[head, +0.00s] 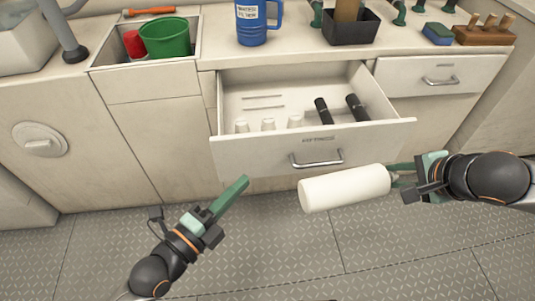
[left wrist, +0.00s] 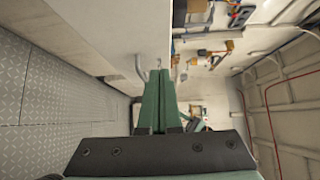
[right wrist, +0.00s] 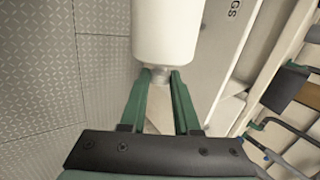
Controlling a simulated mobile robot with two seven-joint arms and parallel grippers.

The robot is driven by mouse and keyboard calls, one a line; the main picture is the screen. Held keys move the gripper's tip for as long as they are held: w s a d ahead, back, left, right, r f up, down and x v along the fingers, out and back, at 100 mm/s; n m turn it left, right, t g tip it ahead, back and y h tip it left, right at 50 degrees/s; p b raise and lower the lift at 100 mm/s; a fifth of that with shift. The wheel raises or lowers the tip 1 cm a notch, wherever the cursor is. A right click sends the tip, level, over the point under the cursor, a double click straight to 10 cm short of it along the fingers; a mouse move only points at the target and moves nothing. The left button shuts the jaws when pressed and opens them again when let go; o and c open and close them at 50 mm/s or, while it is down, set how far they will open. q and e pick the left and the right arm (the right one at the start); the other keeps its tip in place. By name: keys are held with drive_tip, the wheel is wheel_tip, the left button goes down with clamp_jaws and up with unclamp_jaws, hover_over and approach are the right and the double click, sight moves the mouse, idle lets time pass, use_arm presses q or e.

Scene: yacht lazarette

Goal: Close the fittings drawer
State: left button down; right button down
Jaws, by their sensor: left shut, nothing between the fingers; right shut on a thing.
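The fittings drawer (head: 240,156) is pulled open below the counter, with a metal bar handle (head: 317,160) on its front. White fittings and two black cylinders (head: 322,110) lie inside it. My left gripper (head: 240,184) is shut and empty, in front of and below the drawer's left part. The handle also shows beyond its fingertips in the left wrist view (left wrist: 140,68). My right gripper (head: 392,176) is shut on the narrow end of a white cylinder (head: 345,187), held in front of the drawer's right part. The cylinder fills the top of the right wrist view (right wrist: 167,30).
A second drawer (head: 440,75) at the right is closed. On the counter stand a blue jug (head: 257,25), a black bin (head: 350,28), a sponge (head: 438,34) and a wooden rack (head: 485,33). The floor (head: 290,255) is clear.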

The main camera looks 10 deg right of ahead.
drive_tip(key=shift+f+b, duration=0.65)
drive_tip(key=shift+f, duration=0.1)
use_arm(q)
drive_tip(key=w+d, duration=0.1)
drive_tip(key=w, duration=0.1)
drive_tip(key=w+d, duration=0.1)
drive_tip(key=w, duration=0.1)
drive_tip(key=w+d, duration=0.1)
drive_tip(key=w, duration=0.2)
drive_tip(key=shift+d+f+b, duration=0.1)
drive_tip(key=shift+d+b, duration=0.25)
drive_tip(key=shift+d, duration=0.05)
use_arm(e)
drive_tip(key=shift+f, duration=0.4)
use_arm(q)
drive_tip(key=shift+w, duration=0.6)
use_arm(e)
drive_tip(key=shift+f, duration=0.1)
